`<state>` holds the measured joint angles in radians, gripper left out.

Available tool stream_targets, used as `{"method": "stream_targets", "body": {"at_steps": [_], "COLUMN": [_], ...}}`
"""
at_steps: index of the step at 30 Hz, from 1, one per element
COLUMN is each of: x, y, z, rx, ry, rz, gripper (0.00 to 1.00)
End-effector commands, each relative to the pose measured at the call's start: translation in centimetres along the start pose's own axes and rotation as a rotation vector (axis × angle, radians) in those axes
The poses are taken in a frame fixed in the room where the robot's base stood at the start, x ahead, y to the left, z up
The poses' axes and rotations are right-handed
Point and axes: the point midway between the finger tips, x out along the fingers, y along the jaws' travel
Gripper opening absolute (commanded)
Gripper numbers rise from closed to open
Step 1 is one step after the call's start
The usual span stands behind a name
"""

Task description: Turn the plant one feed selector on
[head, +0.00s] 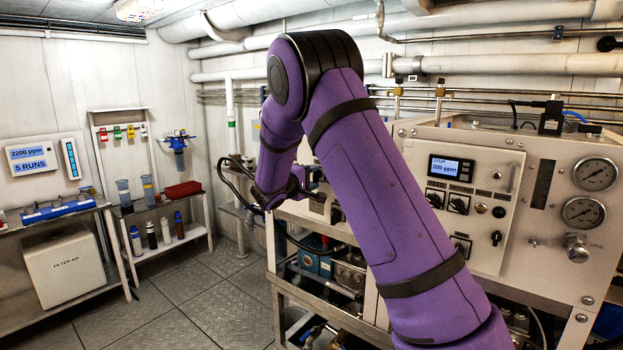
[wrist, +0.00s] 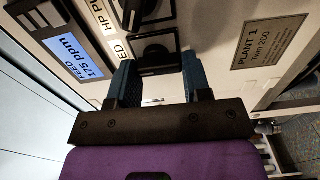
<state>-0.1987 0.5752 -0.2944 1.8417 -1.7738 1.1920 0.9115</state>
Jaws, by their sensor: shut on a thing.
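The plant one feed selector (wrist: 155,55) is a black knob on a dark square plate in the wrist view, with part of a label reading "ED" beside it. My gripper (wrist: 157,68) has its two blue-padded fingers on either side of this knob and is shut on it. The exact angle of the knob is partly hidden by the fingers. A plate reading "PLANT 1 TWIN 200" (wrist: 270,42) is to the right. In the head view my arm reaches to the far panel, and the selector cannot be made out there.
Next to the held knob is a second black knob (wrist: 137,10) by an "HP PU" label. A display (wrist: 78,55) reads "FEED 175 ppm". In the head view, a nearer panel with a "STOP 300 ppm" display (head: 451,168) and gauges (head: 595,174) stands right of my arm.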

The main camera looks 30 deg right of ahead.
Motion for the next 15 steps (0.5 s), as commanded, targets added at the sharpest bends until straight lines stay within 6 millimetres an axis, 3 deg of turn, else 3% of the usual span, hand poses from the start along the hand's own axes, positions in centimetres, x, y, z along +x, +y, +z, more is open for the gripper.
{"method": "stream_targets", "body": {"at_steps": [10, 11, 13, 15], "x": [-0.06, -0.05, -0.05, -0.04], "y": [-0.15, -0.15, -0.13, -0.11], "z": [0.02, 0.02, 0.01, 0.01], "rx": [0.001, 0.001, 0.001, 0.001], "ry": [0.000, 0.000, 0.000, 0.000], "rz": [-0.003, -0.003, -0.002, -0.002], "gripper": [0.21, 0.52, 0.68, 0.70]}}
